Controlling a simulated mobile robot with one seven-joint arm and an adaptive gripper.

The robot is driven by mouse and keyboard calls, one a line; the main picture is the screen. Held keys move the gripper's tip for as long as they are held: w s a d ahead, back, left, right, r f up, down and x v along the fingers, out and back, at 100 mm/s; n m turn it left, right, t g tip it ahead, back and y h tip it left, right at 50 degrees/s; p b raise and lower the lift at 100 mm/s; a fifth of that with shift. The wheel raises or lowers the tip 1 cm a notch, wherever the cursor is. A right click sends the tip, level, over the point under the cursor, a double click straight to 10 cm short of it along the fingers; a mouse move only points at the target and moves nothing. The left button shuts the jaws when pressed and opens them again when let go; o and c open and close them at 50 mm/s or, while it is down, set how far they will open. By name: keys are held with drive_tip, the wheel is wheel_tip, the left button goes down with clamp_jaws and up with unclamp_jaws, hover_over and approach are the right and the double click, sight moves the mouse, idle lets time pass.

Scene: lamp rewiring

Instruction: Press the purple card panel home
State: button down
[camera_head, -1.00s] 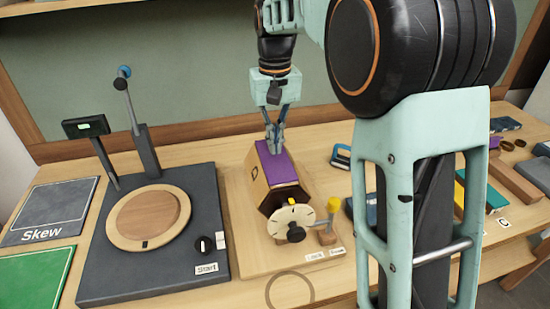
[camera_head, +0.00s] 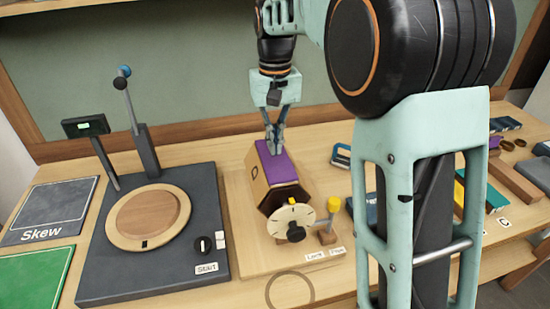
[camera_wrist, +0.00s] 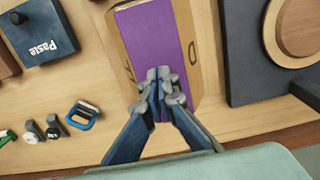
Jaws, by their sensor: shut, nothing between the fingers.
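The purple card panel (camera_head: 278,167) lies on the top face of a wooden, many-sided drum (camera_head: 257,181). My gripper (camera_head: 275,150) is shut and empty, pointing down at the far end of the panel. In the wrist view the fingertips (camera_wrist: 160,78) overlap the purple panel (camera_wrist: 157,40), close to or touching it; I cannot tell which. The panel looks flat along the drum's top face. The part under the fingers is hidden.
A cream dial (camera_head: 291,222) with a black knob and a yellow-topped peg (camera_head: 333,204) stand at the drum's near end. A dark base with a round wooden disc (camera_head: 148,217) is at left. A blue-handled tool (camera_head: 341,157) lies at right.

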sight(275, 158)
drive_tip(key=shift+f+b, duration=0.45)
drive_tip(key=shift+f, duration=0.45)
drive_tip(key=shift+s+f, duration=0.15)
drive_tip(key=shift+f, duration=0.1)
idle(0.9)
drive_tip(key=shift+r, duration=0.1)
wheel_tip(275, 158, up, 7)
drive_tip(key=p, duration=0.7)
drive_tip(key=shift+r, duration=0.1)
idle(0.3)
